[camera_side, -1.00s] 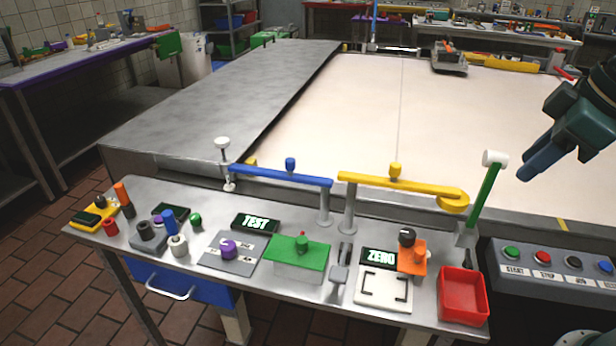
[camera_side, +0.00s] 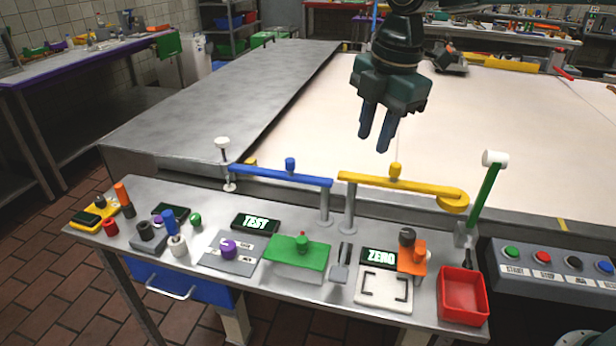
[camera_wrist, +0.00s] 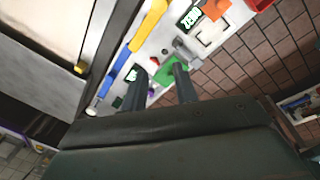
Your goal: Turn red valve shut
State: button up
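No valve clearly coloured red all over can be told in the side view. A small red knob-like piece (camera_side: 110,228) stands at the table's left end. My gripper (camera_side: 375,138) is open and empty, fingers pointing down, high above the back of the table and behind the yellow bar. In the wrist view my two fingers (camera_wrist: 158,76) are apart, with part of the green block (camera_wrist: 172,74) showing between and beyond them.
A blue bar (camera_side: 280,176) and a yellow bar (camera_side: 400,184) stand raised along the table's back edge. A green lever (camera_side: 485,198) with a white end rises at right. A red tray (camera_side: 463,296) and an orange block (camera_side: 413,261) sit at the right end.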

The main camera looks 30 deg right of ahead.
jog(key=w+a+f+n+g, duration=0.1)
jog(key=w+a+f+n, duration=0.5)
jog(key=a+f+n, duration=0.2)
jog(key=shift+w+a+f+g+h, duration=0.2)
jog(key=shift+a+g+h, duration=0.1)
jog(key=shift+a, duration=0.85)
jog(key=shift+f, duration=6.85)
grip_shut()
